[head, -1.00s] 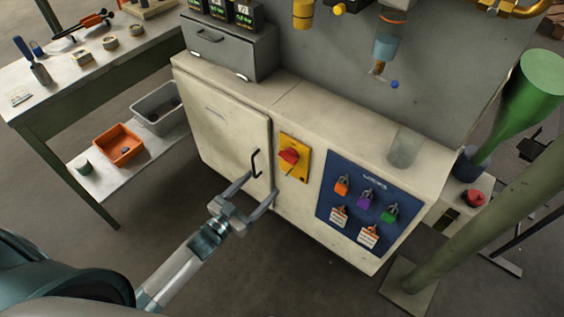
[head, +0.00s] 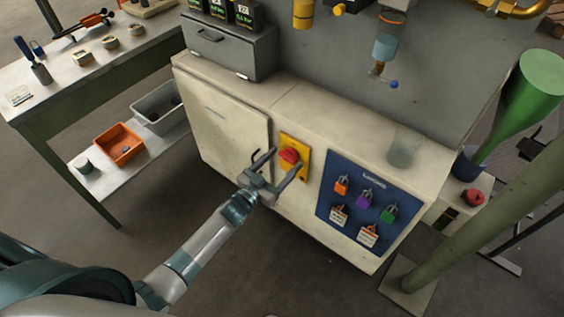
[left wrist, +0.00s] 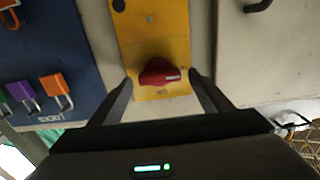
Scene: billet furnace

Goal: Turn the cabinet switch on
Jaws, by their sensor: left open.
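The cabinet switch is a red rotary knob (head: 289,156) on a yellow plate (head: 301,174) on the front of the cream cabinet (head: 232,125). My left gripper (head: 284,162) is open, with its fingertips close to the knob, one on each side in the head view. In the left wrist view the red knob (left wrist: 159,72) lies between the two open fingers, a little beyond their tips, and a white mark shows on its right part. I cannot tell whether the fingers touch it. My right gripper is not in view.
A black door handle (head: 255,158) is just left of the yellow plate. A blue board (head: 330,209) with several coloured padlocks is to its right. A green post (head: 470,216) stands at the far right. A workbench (head: 45,85) is at the left.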

